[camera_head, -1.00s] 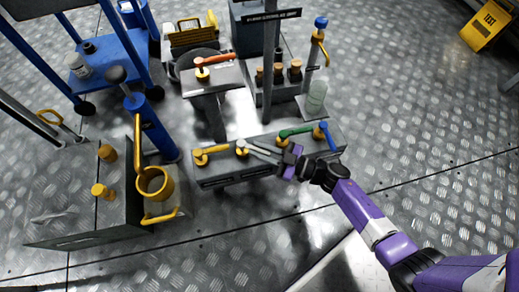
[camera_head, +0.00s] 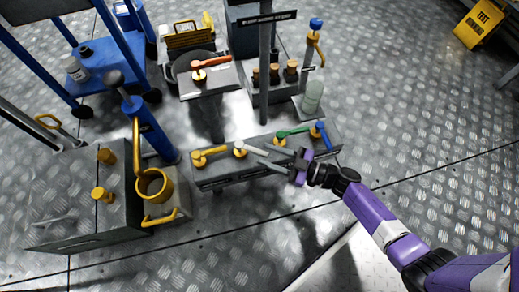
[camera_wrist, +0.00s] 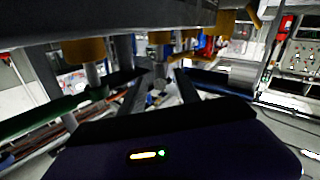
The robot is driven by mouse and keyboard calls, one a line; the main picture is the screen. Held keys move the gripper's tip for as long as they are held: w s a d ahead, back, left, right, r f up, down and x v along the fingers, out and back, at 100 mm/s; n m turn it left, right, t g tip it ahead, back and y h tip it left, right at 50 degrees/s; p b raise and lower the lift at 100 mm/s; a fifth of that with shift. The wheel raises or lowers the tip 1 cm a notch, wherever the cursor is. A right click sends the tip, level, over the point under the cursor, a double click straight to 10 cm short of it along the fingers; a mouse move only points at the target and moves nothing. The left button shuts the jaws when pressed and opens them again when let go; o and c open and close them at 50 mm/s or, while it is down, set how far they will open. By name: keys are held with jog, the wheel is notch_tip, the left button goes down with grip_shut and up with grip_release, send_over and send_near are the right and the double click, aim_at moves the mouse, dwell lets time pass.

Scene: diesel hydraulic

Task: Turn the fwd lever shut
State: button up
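A dark grey lever block (camera_head: 225,179) stands in the middle of the head view. It carries a yellow lever (camera_head: 211,153), a white lever (camera_head: 241,150), a green lever (camera_head: 292,132) and a blue lever (camera_head: 322,135). I cannot read which one is marked fwd. My gripper (camera_head: 263,158) is in front of the block, its fingers pointing left toward the white lever's free end. The fingers are apart, with nothing clearly held between them. In the wrist view, the two dark fingers (camera_wrist: 158,95) are spread, with a yellow-capped post (camera_wrist: 160,38) beyond the gap.
A pedestal with an orange lever (camera_head: 210,63) stands behind the block. A dark post (camera_head: 265,75) and a bottle rack (camera_head: 273,85) are behind it.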

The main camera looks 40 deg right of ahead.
jog(key=v, duration=0.3)
jog(key=shift+s+d, duration=0.15)
jog(key=shift+s, duration=0.05)
jog(key=shift+c, duration=0.2)
